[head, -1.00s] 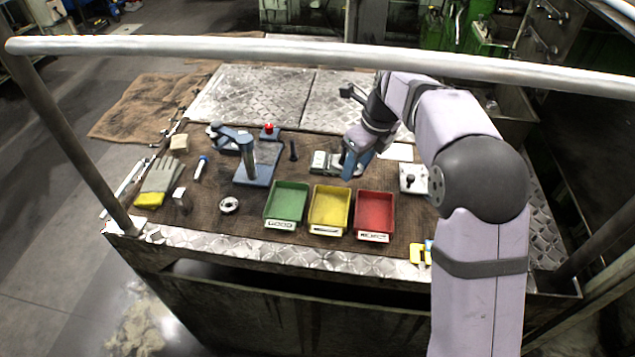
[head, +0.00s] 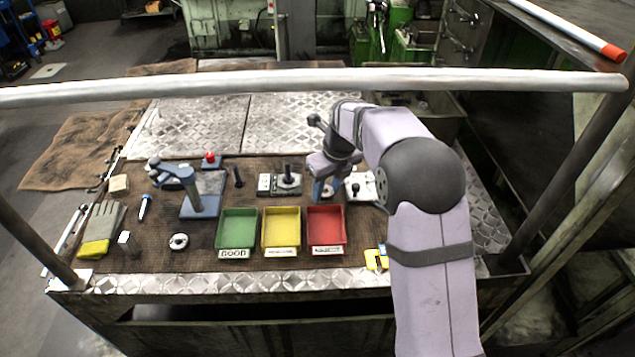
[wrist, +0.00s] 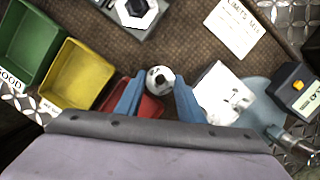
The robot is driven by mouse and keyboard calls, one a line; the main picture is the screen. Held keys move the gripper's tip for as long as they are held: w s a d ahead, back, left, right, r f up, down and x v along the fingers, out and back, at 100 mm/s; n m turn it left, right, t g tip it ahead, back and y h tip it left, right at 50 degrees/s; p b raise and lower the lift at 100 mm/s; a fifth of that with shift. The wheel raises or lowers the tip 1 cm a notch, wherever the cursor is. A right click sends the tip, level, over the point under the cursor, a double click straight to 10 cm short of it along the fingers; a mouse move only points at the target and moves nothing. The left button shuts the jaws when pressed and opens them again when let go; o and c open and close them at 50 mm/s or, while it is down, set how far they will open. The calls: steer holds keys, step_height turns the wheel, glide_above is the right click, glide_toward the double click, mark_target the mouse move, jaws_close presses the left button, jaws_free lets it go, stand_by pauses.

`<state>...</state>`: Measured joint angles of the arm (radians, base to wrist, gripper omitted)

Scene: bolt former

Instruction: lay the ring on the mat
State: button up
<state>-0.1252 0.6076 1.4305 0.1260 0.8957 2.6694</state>
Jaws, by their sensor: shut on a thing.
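My gripper (wrist: 158,92) is shut on a small pale round ring (wrist: 159,77) with a dark centre, held between the blue fingertips in the wrist view. In the head view my gripper (head: 322,190) is over the brown mat (head: 205,268), behind the red tray and right of the grey fixture. Its fingers largely hide the ring there. The grey fixture (head: 265,184) has a dark upright post and a hex-shaped piece around it (wrist: 138,8). I cannot tell how high the ring is above the mat.
Green (head: 237,213), yellow (head: 281,212) and red (head: 325,210) trays stand in front. A round metal piece (head: 179,241) lies left of the trays, with bare mat around.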

mark_target(330, 195)
steer(key=shift+f, duration=0.7)
steer(key=shift+f, duration=0.35)
steer(key=shift+s+f, duration=0.2)
steer(key=shift+f, duration=0.1)
steer(key=o, duration=0.7)
steer(key=shift+s+f, duration=0.1)
steer(key=shift+w+d+r, duration=0.1)
steer(key=shift+w+r, duration=0.15)
steer(key=shift+r, duration=0.6)
steer(key=shift+b+v, duration=0.55)
steer(key=shift+v, duration=2.05)
